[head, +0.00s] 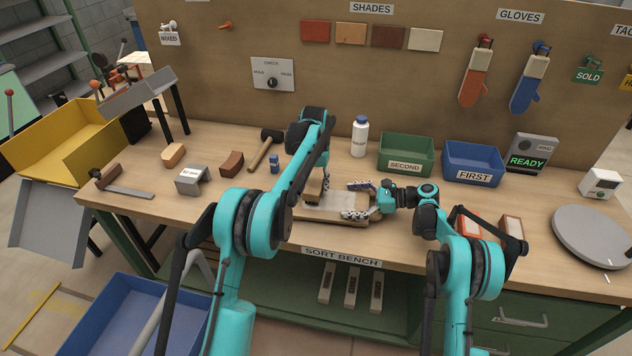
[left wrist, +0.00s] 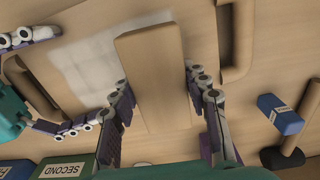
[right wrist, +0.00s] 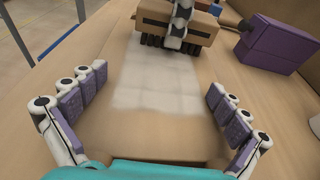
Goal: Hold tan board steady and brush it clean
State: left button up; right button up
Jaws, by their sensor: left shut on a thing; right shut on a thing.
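The tan board (head: 322,215) lies flat on the bench and carries a pale whitish patch (right wrist: 155,85) along its middle. My right gripper (head: 358,200) is at the board's right end, its fingers along both long sides, shut on it. My left gripper (left wrist: 160,95) is shut on the tan block-like handle of the brush (left wrist: 150,60). In the right wrist view the brush (right wrist: 160,27) is over the board's far end, dark bristles down, seemingly touching it. In the head view my left arm partly hides the brush and left gripper.
A green SECOND bin (head: 405,155) and a blue FIRST bin (head: 472,163) stand behind the board. A white bottle (head: 360,138), a small blue block (head: 274,164) and a hammer (head: 265,150) are near my left arm. A round grey plate (head: 592,236) lies at the right.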

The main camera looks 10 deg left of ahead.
aim_at(313, 190)
pick_arm(q)
jog(key=shift+s+d+f, duration=0.1)
jog(key=shift+s+f, duration=0.05)
jog(key=shift+s, duration=0.85)
jog(key=shift+s+d+f, duration=0.1)
jog(key=shift+s, duration=0.85)
jog(key=shift+s+d, duration=0.1)
jog(key=shift+s, duration=1.65)
jog(key=shift+w+d+f, duration=0.1)
jog(key=shift+d, duration=0.95)
jog(key=shift+w+a, duration=0.2)
jog(key=shift+w, duration=2.5)
jog(key=shift+w+a, duration=0.15)
jog(key=shift+w, duration=2.5)
jog(key=shift+d, duration=1.1)
jog(key=shift+s+d, duration=0.2)
jog(key=shift+s, duration=3.45)
